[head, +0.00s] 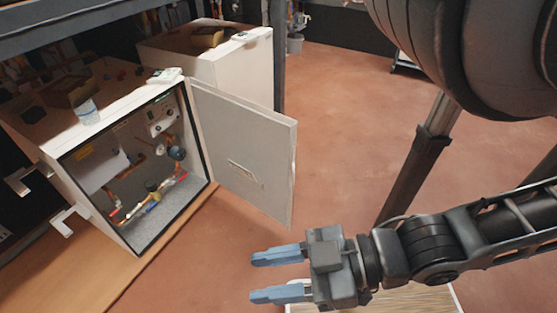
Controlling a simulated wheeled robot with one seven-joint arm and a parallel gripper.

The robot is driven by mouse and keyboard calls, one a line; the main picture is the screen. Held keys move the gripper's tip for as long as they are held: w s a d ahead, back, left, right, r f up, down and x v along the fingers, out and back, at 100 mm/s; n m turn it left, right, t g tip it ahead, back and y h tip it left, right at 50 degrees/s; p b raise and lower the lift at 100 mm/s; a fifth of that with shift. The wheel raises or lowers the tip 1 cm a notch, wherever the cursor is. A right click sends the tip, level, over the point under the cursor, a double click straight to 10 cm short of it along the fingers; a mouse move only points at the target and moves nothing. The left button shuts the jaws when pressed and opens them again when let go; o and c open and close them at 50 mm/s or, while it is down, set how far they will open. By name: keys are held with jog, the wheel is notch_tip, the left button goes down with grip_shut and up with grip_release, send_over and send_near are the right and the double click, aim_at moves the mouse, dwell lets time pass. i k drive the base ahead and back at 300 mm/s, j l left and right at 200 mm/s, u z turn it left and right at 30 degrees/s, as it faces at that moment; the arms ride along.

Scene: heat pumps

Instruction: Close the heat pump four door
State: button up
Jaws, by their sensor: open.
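A white heat pump cabinet (62,147) stands on a wooden shelf at the left, with its front open and pipes, valves and a gauge showing inside. Its door (243,150) is hinged on the right side of the opening and swung wide out over the floor. I cannot read a number on the cabinet. My gripper (277,275) is open and empty, its blue fingers pointing left, below the door's lower outer corner in the picture and apart from it.
A second white cabinet (240,69) stands behind, with a box on top. The wooden shelf (85,270) extends in front. Reddish floor (345,120) is clear to the right of the door.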

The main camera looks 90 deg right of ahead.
aim_at(262, 140)
jog(key=k+l, duration=0.5)
jog(key=l, duration=0.2)
jog(key=k+l, duration=0.25)
jog(key=l, duration=0.15)
jog(key=k+l, duration=0.15)
jog(key=l, duration=0.2)
jog(key=k+l, duration=0.15)
jog(key=l, duration=0.2)
jog(key=k+l, duration=0.2)
jog(key=l, duration=0.15)
jog(key=k+l, duration=0.15)
jog(key=l, duration=0.2)
jog(key=k+l, duration=0.15)
jog(key=l, duration=0.15)
jog(key=k+l, duration=0.15)
jog(key=l, duration=0.45)
jog(key=i+l+u, duration=0.15)
jog(key=i, duration=0.2)
